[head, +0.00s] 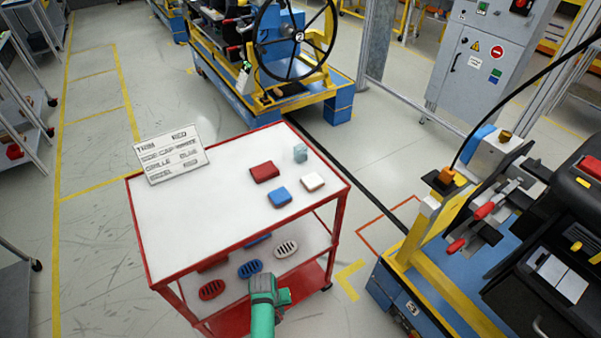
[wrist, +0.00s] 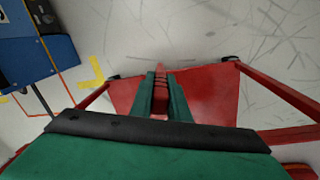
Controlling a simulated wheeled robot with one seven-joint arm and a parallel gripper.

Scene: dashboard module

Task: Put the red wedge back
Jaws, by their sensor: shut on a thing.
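My gripper (wrist: 160,97) is shut on a narrow red piece (wrist: 160,88), which shows between its green fingers in the wrist view. This appears to be the red wedge, though its full shape is hidden by the fingers. In the head view, my gripper (head: 284,297) is at the front edge of the red cart, low beside its shelves, and the held piece cannot be made out. The cart's white top (head: 190,215) carries a red block (head: 264,172), a blue block (head: 279,197), a white block (head: 313,182) and a pale blue cube (head: 300,153).
A sign (head: 172,154) stands at the top's back left. A blue and yellow station (head: 440,290) stands at right. Open floor separates it from the cart.

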